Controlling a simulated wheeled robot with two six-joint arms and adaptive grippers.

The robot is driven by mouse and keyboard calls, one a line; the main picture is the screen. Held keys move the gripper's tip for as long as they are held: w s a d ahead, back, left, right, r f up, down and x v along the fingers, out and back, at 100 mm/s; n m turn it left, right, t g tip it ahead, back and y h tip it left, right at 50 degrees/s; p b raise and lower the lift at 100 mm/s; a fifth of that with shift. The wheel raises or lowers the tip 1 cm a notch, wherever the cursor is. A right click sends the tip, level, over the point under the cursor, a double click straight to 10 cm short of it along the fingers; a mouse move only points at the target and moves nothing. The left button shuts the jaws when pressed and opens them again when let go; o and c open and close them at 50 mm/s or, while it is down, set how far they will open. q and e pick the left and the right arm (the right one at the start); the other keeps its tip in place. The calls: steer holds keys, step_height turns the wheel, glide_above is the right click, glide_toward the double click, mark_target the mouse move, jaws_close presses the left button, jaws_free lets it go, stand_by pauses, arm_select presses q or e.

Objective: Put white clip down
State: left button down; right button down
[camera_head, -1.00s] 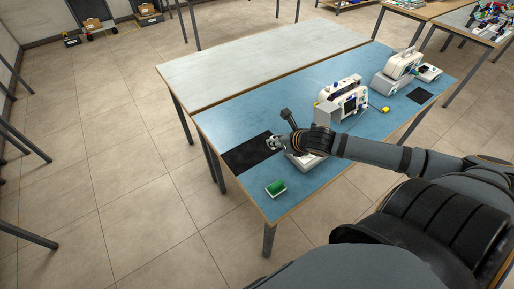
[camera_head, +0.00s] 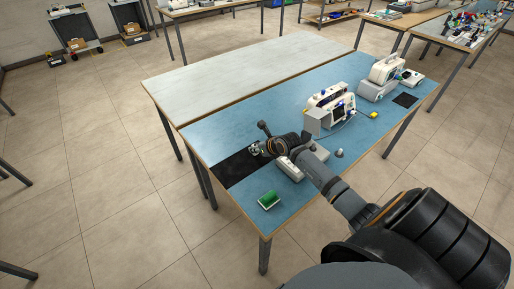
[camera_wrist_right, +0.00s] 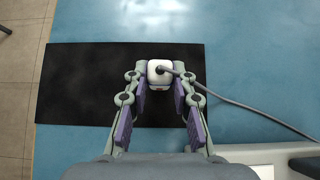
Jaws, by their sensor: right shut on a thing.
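The white clip (camera_wrist_right: 159,73), a small rounded white block with a grey cable, sits between the fingertips of my right gripper (camera_wrist_right: 161,84). The gripper is shut on it. In the wrist view the clip is over the black mat (camera_wrist_right: 85,85); I cannot tell whether it touches the mat. In the head view my right gripper (camera_head: 257,149) is at the far edge of the black mat (camera_head: 232,172) on the blue table, and the clip is tiny there. My left gripper is not in view.
A green-topped block (camera_head: 268,200) lies near the blue table's front left corner. A white device (camera_head: 290,168) is beside my right wrist, with monitors (camera_head: 330,110) farther right. The grey cable (camera_wrist_right: 245,106) runs right. The pale table (camera_head: 240,75) behind is clear.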

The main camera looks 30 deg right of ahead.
steer(key=shift+w+f, duration=0.1)
steer(key=shift+f, duration=0.2)
steer(key=shift+f, duration=0.1)
steer(key=shift+f+b, duration=0.3)
steer(key=shift+b, duration=0.05)
steer(key=c, duration=1.1)
jaws_free()
